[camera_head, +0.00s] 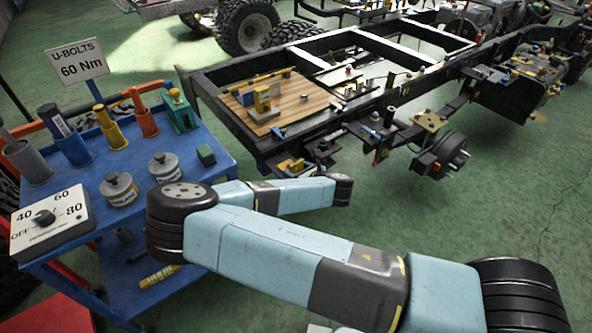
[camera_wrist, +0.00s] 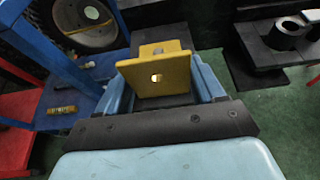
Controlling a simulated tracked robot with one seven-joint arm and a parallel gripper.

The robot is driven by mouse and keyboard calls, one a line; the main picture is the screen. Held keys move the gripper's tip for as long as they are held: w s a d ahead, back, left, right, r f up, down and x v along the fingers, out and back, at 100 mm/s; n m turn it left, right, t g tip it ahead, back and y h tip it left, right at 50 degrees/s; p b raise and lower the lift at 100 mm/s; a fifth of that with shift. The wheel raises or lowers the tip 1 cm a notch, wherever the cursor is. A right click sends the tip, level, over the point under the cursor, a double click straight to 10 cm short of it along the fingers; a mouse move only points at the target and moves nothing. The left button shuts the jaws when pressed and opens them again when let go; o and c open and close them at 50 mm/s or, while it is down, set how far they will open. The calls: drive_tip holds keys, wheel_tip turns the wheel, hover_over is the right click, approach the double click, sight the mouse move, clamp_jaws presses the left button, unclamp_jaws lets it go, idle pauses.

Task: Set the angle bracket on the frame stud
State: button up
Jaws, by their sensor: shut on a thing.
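The angle bracket (camera_wrist: 178,78) is a yellow piece with a hole in its near face and a second flange behind. In the wrist view it sits between the pale blue jaws of my gripper (camera_wrist: 162,88), which is shut on it. The bracket is held above the green floor, apart from the frame. In the head view I cannot make out my gripper or the held bracket. The dark chassis frame (camera_head: 228,122) runs from the centre to the upper right there. Several small fittings sit along it, and I cannot tell which is the frame stud.
A blue cart (camera_head: 215,160) at the left carries tool cups, two lidded tins, a green block (camera_head: 206,155) and a dial box (camera_head: 50,222). A wooden board (camera_head: 300,108) with parts lies on the frame. A hub (camera_head: 446,152) juts out at right. Green floor at right is clear.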

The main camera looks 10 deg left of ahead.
drive_tip(key=shift+f, duration=0.1)
idle(0.3)
drive_tip(key=o, duration=1.5)
drive_tip(key=shift+c, duration=0.2)
drive_tip(key=shift+r, duration=0.25)
drive_tip(key=shift+r, duration=1.2)
drive_tip(key=shift+r, duration=0.15)
drive_tip(key=shift+r, duration=2.4)
